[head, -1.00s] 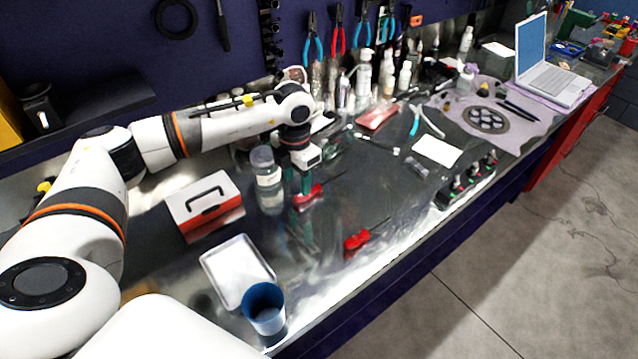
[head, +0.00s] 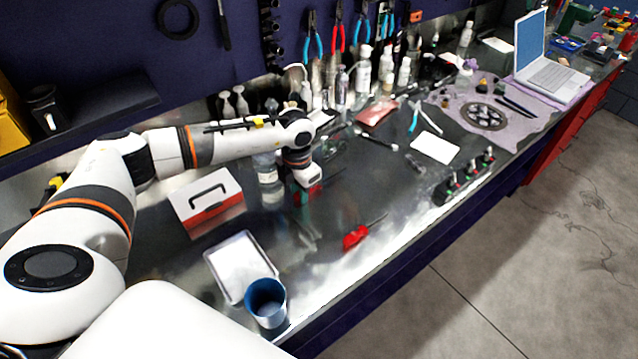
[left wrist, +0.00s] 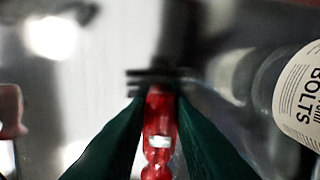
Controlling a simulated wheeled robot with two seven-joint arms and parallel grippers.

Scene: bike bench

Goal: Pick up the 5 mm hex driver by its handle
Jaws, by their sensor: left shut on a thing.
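My left gripper (head: 306,194) is low over the bench beside a clear jar. It is shut on the red handle of a driver (left wrist: 160,118), which shows between the dark green fingers in the left wrist view. The handle bears a small pale mark too blurred to read, so I cannot tell its size. In the head view the gripper mostly hides this driver. A second driver with a red handle (head: 355,237) and a thin dark shaft lies on the bench nearer the front edge. My right gripper is not in view.
The clear jar (head: 266,170) stands close to the gripper; its label reads BOLTS in the left wrist view (left wrist: 303,95). A red and white box (head: 205,203), a white tray (head: 236,268) and a blue cup (head: 266,300) stand at left. A rack of small drivers (head: 465,178) is at right.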

